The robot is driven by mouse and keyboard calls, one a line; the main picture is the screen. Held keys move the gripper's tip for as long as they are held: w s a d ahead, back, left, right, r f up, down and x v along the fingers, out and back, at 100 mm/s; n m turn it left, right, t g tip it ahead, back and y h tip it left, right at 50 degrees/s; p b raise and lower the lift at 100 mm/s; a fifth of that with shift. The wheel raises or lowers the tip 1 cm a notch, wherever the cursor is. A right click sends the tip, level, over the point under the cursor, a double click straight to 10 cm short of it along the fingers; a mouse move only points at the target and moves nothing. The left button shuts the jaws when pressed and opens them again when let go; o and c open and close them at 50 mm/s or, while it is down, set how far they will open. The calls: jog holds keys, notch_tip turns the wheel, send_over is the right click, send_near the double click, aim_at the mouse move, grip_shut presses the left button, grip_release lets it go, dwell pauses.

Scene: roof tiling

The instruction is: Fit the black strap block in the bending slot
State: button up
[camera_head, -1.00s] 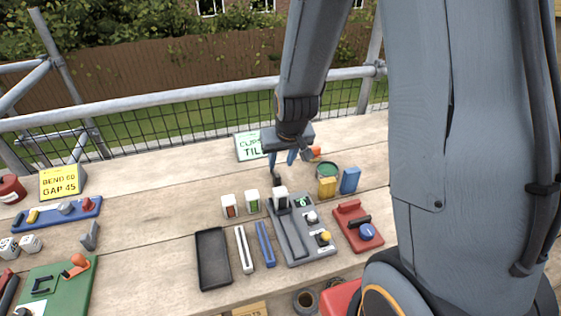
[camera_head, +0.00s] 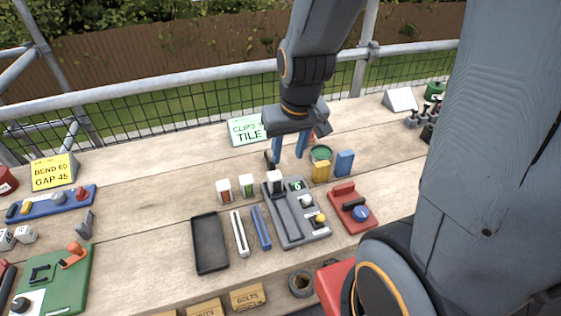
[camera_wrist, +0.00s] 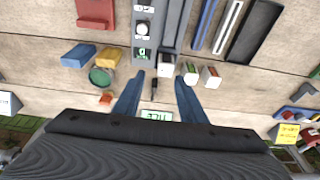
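My gripper (camera_head: 289,156) is open and empty, its two blue fingers pointing down above the far end of the grey bending machine (camera_head: 308,236). The machine has a long dark slot, a white-topped block, a green display and knobs. A small upright black piece (camera_head: 269,160) stands just behind it, near the left finger. In the wrist view this black piece (camera_wrist: 154,88) shows between the open fingers (camera_wrist: 159,80), with no finger visibly touching it. I cannot tell for sure whether it is the strap block. The white-topped block (camera_wrist: 166,66) is also near the fingers.
Yellow (camera_head: 321,171) and blue (camera_head: 344,163) blocks and a green-topped tin (camera_head: 321,153) stand close on the right. Two white blocks stand left of the machine. A black tray (camera_head: 210,244), red device (camera_head: 352,207) and green board (camera_head: 60,278) lie around.

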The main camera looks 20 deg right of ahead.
jog(key=t+b, duration=0.2)
jog(key=b, duration=0.1)
send_near(271, 164)
jog(key=w+f, duration=0.2)
jog(key=shift+d+b+x, duration=0.1)
jog(key=shift+b+x, duration=0.4)
jog(key=shift+x, duration=0.2)
jog(key=shift+d+b+x, duration=0.15)
jog(key=shift+b+x, duration=0.3)
jog(key=shift+x, duration=2.5)
jog(key=shift+c, duration=0.5)
grip_shut()
